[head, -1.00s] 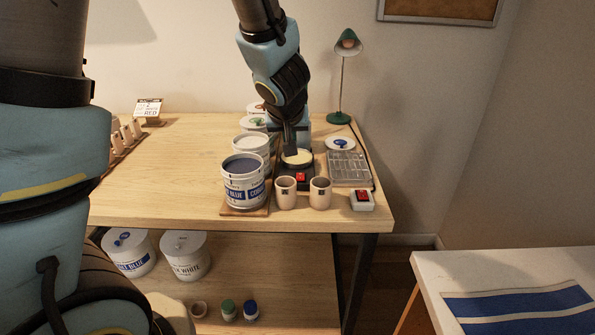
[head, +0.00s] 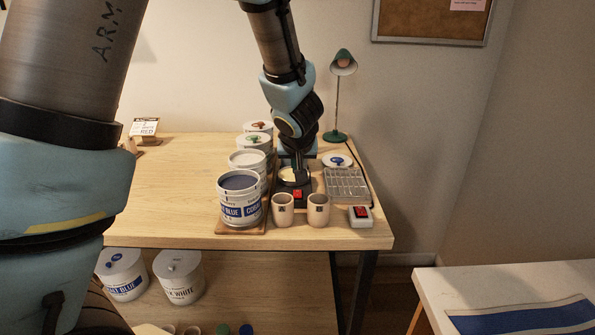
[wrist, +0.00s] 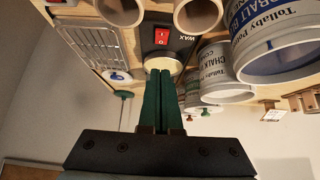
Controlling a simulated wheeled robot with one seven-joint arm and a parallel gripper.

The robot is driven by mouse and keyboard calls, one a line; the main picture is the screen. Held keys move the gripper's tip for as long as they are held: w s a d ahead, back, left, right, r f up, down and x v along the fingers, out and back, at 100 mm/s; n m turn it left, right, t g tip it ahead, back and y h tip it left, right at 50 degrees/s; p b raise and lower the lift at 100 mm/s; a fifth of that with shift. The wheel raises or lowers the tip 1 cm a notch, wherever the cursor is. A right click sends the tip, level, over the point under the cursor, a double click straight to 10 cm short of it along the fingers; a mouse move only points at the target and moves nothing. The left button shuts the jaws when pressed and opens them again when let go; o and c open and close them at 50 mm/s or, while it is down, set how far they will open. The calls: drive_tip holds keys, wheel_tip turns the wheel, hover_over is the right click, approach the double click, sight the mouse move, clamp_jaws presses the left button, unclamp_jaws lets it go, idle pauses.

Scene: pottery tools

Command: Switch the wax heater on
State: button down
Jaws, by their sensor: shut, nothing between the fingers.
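The wax heater (head: 283,196) is a dark box with a round pan of cream wax, behind two small cups on the table. Its red rocker switch (head: 297,194) is on the front. The wrist view shows the switch (wrist: 161,37) beside the word WAX, with I and O marks; I cannot tell which way it is rocked. My gripper (head: 300,176) points down over the pan, just behind the switch. In the wrist view its dark green fingers (wrist: 160,72) are together, with nothing between them, in front of the cream wax (wrist: 160,60). Whether they touch the heater is unclear.
Two cups (head: 283,213) (head: 318,212) stand just in front of the heater. Paint buckets (head: 240,205) stand to the left. A metal grid tray (head: 346,185) and a white box with another red switch (head: 360,217) are to the right.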

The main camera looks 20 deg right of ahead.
sight(298, 195)
drive_tip(key=b+x, duration=0.1)
drive_tip(key=x, duration=0.1)
drive_tip(key=b+x, duration=0.1)
drive_tip(key=x, duration=0.1)
drive_tip(key=s+f+b+x, duration=0.1)
drive_tip(key=x, duration=0.1)
drive_tip(key=shift+w+a+f, duration=0.2)
drive_tip(key=shift+s+f+b, duration=0.15)
drive_tip(key=shift+f+b, duration=0.65)
drive_tip(key=shift+f, duration=0.05)
drive_tip(key=f+b, duration=0.1)
drive_tip(key=b, duration=0.2)
drive_tip(key=shift+s+a+f+t, duration=0.1)
drive_tip(key=shift+s+f+t, duration=0.1)
drive_tip(key=shift+t, duration=0.1)
drive_tip(key=shift+r, duration=0.35)
drive_tip(key=shift+w+r, duration=0.1)
drive_tip(key=shift+r, duration=0.05)
drive_tip(key=shift+r+p, duration=0.65)
drive_tip(key=shift+p, duration=0.4)
